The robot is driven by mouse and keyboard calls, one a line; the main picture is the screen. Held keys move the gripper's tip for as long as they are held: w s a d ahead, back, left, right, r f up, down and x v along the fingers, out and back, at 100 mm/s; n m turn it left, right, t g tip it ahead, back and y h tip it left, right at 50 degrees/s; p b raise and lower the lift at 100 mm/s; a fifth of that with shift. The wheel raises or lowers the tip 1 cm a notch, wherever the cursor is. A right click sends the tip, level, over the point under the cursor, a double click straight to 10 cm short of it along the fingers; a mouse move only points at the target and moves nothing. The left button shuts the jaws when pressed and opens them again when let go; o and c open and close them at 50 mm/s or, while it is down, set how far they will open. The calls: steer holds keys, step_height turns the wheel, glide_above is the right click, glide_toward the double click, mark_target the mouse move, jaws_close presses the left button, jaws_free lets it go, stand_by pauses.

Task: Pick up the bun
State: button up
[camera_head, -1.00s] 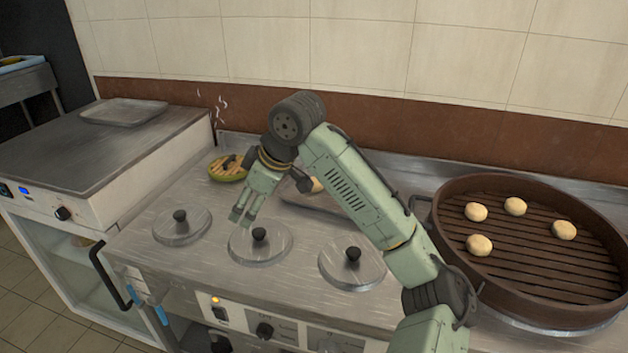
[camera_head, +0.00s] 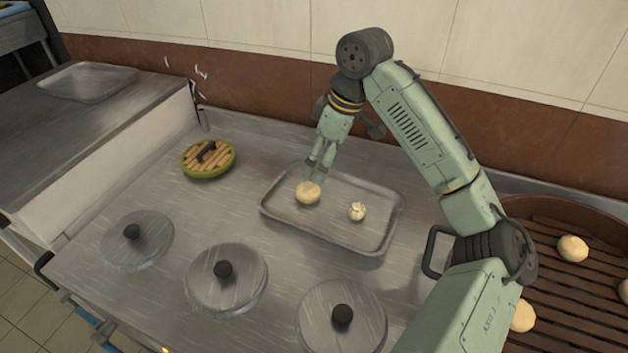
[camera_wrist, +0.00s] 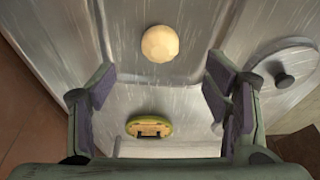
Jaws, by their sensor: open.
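A round pale bun (camera_head: 308,193) lies on the left part of a shallow metal tray (camera_head: 372,243). A smaller pale piece (camera_head: 357,211), pinched at the top, lies to its right on the same tray. My gripper (camera_head: 319,176) points down at the bun's upper edge in the head view. Whether it touches the bun cannot be told there. In the wrist view the gripper (camera_wrist: 165,95) is open, with its fingers wide apart and nothing between them. The bun (camera_wrist: 160,43) shows there beyond the fingertips, centred between them.
A round green-rimmed slatted lid (camera_head: 208,159) lies left of the tray. Several metal lids with black knobs (camera_head: 225,282) sit along the counter front. A brown steamer (camera_head: 560,300) with several buns is at right.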

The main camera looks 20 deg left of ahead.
mark_target(310, 187)
steer(key=x, duration=0.3)
steer(key=shift+s+a+f, duration=0.1)
steer(key=shift+s+f, duration=0.15)
steer(key=shift+f, duration=0.1)
steer(key=shift+w+p+x, duration=0.2)
steer(key=shift+p+x, duration=0.8)
steer(key=shift+x, duration=1.95)
steer(key=shift+a, duration=0.2)
steer(key=shift+c, duration=0.5)
steer(key=c, duration=1.1)
